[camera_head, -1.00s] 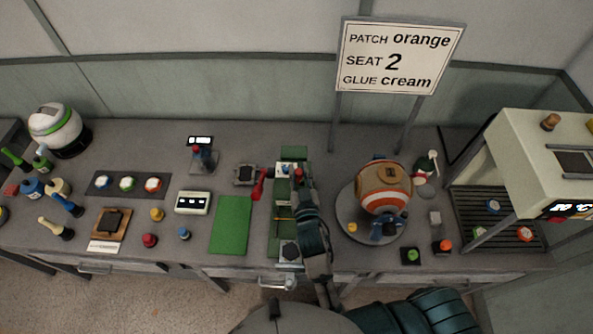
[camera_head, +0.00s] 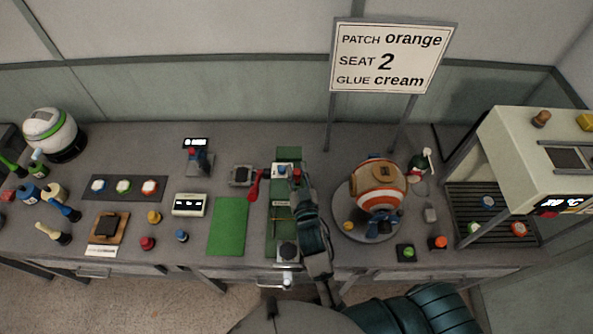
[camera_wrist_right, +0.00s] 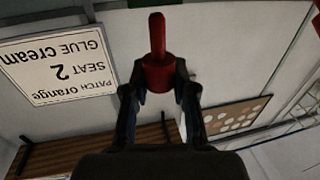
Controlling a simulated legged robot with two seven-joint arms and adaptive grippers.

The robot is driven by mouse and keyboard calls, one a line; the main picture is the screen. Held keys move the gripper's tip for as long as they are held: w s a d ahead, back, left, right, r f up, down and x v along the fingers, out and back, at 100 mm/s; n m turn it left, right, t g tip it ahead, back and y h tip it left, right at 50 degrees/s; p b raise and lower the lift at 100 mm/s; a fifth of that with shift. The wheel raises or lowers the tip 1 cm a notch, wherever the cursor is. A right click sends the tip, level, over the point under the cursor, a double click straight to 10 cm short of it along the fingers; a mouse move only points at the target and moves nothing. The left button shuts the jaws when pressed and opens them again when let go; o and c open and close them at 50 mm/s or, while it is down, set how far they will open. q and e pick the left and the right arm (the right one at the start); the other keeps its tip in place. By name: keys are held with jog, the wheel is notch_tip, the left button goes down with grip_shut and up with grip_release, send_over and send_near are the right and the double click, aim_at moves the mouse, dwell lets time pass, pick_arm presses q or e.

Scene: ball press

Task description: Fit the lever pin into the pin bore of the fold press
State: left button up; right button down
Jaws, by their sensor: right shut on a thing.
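My right gripper (camera_head: 297,180) is shut on a red lever pin. In the right wrist view the red pin (camera_wrist_right: 157,55) stands out between the two dark fingertips (camera_wrist_right: 158,85), its thin end pointing away from the gripper. In the head view the gripper is above the long green fold press (camera_head: 281,222), at its right side toward the far end. My arm covers part of the press. I cannot make out the pin bore, nor whether the pin touches the press. My left gripper is not in view.
A striped ball (camera_head: 380,187) sits on a round grey stand (camera_head: 345,222) right of my arm. A red handle (camera_head: 255,187) is left of the press, near a green mat (camera_head: 229,226). A sign (camera_head: 391,57) stands behind. A cream machine (camera_head: 530,150) is at the right.

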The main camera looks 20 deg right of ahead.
aim_at(298, 182)
jog(key=shift+d, duration=0.15)
dwell(0.6)
jog(key=shift+f+b, duration=1.15)
jog(key=shift+f, duration=0.85)
jog(key=c, duration=0.9)
grip_release()
jog(key=shift+o, duration=0.2)
jog(key=shift+s, duration=0.1)
jog(key=s, duration=0.7)
jog(key=shift+s+a, duration=0.15)
jog(key=shift+a, duration=0.2)
jog(key=shift+f, duration=0.1)
